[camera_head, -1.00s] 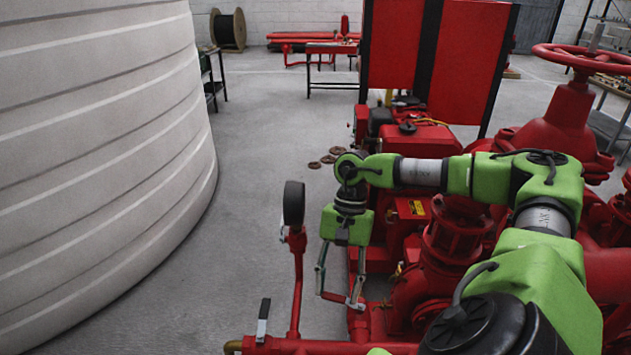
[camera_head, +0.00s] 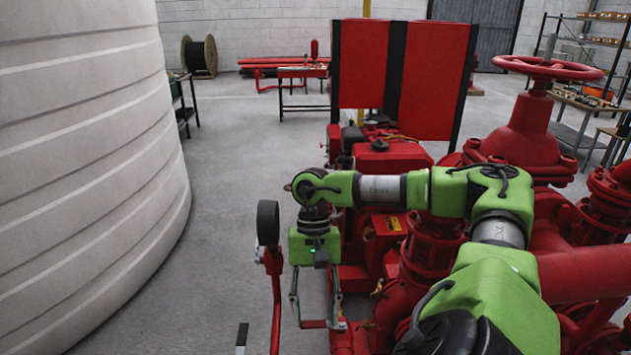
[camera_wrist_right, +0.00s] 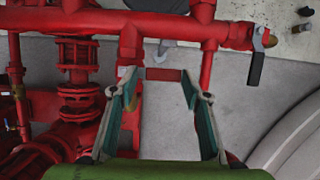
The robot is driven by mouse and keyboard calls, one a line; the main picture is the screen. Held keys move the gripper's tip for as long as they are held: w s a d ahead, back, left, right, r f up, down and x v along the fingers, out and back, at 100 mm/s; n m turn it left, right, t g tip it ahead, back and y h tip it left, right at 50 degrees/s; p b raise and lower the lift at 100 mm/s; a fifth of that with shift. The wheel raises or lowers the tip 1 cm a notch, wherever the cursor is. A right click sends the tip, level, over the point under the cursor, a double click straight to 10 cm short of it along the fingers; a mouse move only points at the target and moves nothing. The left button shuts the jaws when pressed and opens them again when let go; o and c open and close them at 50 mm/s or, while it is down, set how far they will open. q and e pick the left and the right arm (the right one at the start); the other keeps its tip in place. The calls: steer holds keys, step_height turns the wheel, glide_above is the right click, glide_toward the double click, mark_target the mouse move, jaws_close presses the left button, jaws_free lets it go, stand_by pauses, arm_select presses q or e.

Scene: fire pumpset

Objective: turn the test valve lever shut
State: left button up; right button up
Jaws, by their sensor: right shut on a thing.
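A short red lever bar (camera_head: 315,323), which I take for the test valve lever, lies between the fingertips of my right gripper (camera_head: 318,322). In the right wrist view the red bar (camera_wrist_right: 163,74) spans the gap between the two fingers, and the right gripper (camera_wrist_right: 163,78) is shut on it with its fingers well apart. The bar sits beside a red vertical pipe (camera_wrist_right: 130,42); their joint is partly hidden by a finger. My left gripper is not in view.
A black-handled lever (camera_wrist_right: 257,66) hangs at the pipe's end. Red pump pipework (camera_head: 430,250) is close on the right. A big white tank (camera_head: 90,170) stands left, with clear floor between.

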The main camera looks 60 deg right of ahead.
steer(key=o, duration=1.6)
steer(key=v, duration=1.2)
steer(key=x, duration=1.2)
